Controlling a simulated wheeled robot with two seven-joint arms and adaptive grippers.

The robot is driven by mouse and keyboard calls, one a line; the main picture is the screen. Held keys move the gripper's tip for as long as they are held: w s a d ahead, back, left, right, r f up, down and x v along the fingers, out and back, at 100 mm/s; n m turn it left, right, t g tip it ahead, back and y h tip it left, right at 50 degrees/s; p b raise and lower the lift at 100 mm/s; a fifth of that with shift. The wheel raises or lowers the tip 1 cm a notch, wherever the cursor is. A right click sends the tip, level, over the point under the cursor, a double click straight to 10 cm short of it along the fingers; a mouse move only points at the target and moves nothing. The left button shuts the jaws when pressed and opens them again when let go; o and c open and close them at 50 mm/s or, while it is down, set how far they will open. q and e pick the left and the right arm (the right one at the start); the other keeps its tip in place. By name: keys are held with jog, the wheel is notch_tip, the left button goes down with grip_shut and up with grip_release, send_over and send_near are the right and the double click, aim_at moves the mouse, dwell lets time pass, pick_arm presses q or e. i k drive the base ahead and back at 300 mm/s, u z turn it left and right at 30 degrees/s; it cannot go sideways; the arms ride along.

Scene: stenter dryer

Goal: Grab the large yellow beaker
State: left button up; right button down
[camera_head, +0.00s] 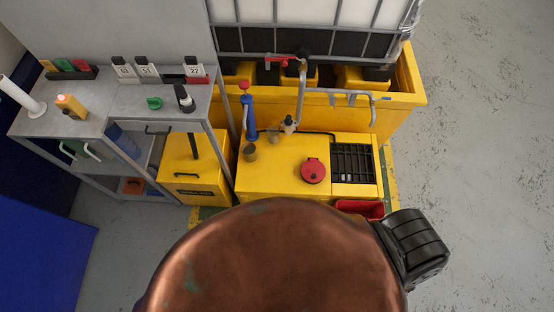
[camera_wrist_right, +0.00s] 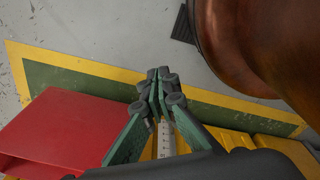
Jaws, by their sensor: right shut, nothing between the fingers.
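I cannot make out a large yellow beaker for certain in either view. In the right wrist view, a white strip with scale marks (camera_wrist_right: 165,141) shows beyond my fingers with yellow beside it. I cannot tell whether this belongs to the beaker. My right gripper (camera_wrist_right: 158,88) has green fingers with dark tips that meet, shut and empty. It is to the right of a red open box (camera_wrist_right: 55,132). In the head view neither gripper shows, and a large copper-coloured rounded surface hides the lower middle.
In the head view a yellow station (camera_head: 285,180) carries a red round lid (camera_head: 313,170), a black grating (camera_head: 355,163) and a blue pump (camera_head: 249,117). A red bin (camera_head: 360,208) sits at its front. A grey bench (camera_head: 85,125) stands left. The floor at right is clear.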

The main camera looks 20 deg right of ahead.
aim_at(248, 149)
jog(key=z, duration=0.3)
jog(key=k, duration=1.3)
jog(key=u, duration=1.1)
jog(key=i, duration=1.3)
jog(key=z, duration=0.55)
